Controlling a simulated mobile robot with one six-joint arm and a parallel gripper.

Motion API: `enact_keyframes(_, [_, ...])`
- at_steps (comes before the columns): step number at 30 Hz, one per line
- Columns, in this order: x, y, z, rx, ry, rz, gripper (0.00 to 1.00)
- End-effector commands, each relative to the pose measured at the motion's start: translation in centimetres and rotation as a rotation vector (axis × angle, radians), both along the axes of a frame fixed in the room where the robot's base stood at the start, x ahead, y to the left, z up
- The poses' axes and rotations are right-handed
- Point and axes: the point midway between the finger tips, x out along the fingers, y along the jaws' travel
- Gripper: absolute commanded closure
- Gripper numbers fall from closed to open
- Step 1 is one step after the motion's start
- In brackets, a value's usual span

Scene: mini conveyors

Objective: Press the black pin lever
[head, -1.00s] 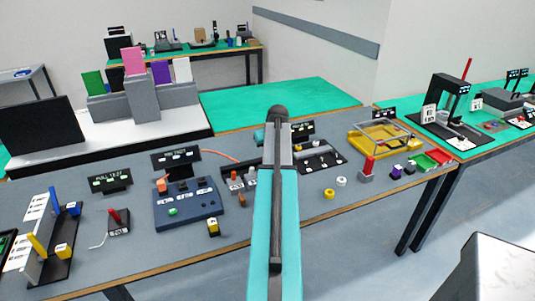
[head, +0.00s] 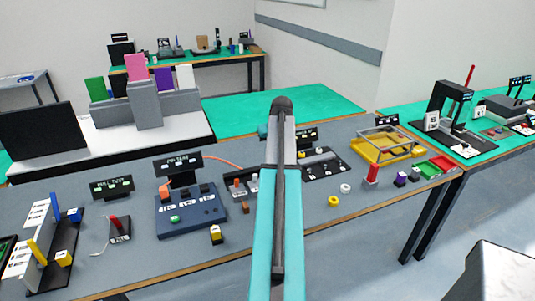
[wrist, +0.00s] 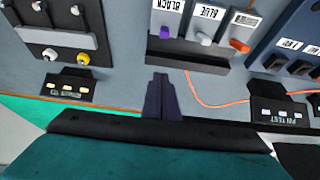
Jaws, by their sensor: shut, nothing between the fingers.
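A small pin panel (wrist: 190,57) shows in the wrist view, ahead of my gripper, with labels BLACK, BLUE and a third not clearly readable. Below the labels stand a purple-looking pin under BLACK (wrist: 165,33), a white pin under BLUE (wrist: 202,38) and an orange pin (wrist: 239,45). My gripper (wrist: 158,77) is shut and empty, its dark fingers pointing toward the panel's near edge, just short of it in the picture. In the head view, the panel with an orange pin (head: 237,182) is partly hidden behind my arm, and the gripper is hidden.
A blue box with buttons (head: 190,212) and a PIN TEST sign (wrist: 281,114) stand beside the panel. An orange cable (wrist: 205,104) runs across the bench near my fingers. A dark board with white and yellow knobs (wrist: 78,58) lies on the panel's other side.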

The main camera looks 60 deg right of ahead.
Motion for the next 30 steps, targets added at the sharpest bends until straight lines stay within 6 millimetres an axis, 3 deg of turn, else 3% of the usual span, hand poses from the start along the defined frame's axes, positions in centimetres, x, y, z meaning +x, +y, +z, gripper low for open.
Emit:
enact_keyframes(12, [-2.0, 1.6, 3.5, 0.0, 0.0, 0.001, 1.0])
enact_keyframes(30, [-2.1, 1.8, 4.0, 0.001, 0.0, 0.003, 1.0])
